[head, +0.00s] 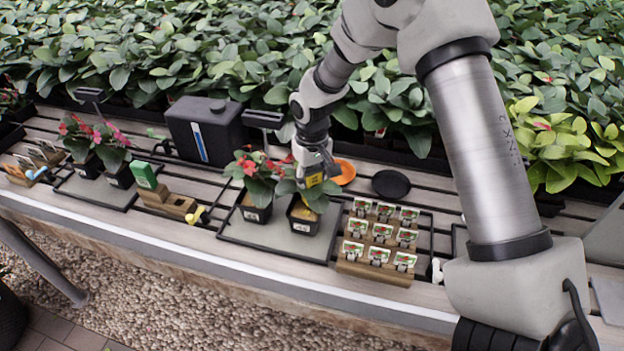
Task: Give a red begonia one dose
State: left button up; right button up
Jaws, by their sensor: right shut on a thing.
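My right gripper (314,172) points down over the right pot of the middle tray and is shut on a small yellow thing (313,181), held just above that plant's leaves. What the yellow thing is I cannot tell, as the gripper hides part of it. The right pot (303,217) holds a leafy plant (318,199). The left pot (257,212) beside it holds a plant with red flowers (248,164). Two more potted plants with red and pink flowers (103,132) stand on the left tray (92,189). My left gripper is not in view.
A green box (144,175) stands by a wooden block (168,202) with a yellow-tipped item (196,215). A black canister (206,130) is behind. Orange (344,171) and black (391,184) saucers lie at the back. A wooden rack (372,271) of seed packets stands right of the middle tray (278,238).

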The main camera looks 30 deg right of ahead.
aim_at(312, 167)
notch_tip(312, 167, up, 7)
jog(key=p, duration=0.7)
dwell(0.3)
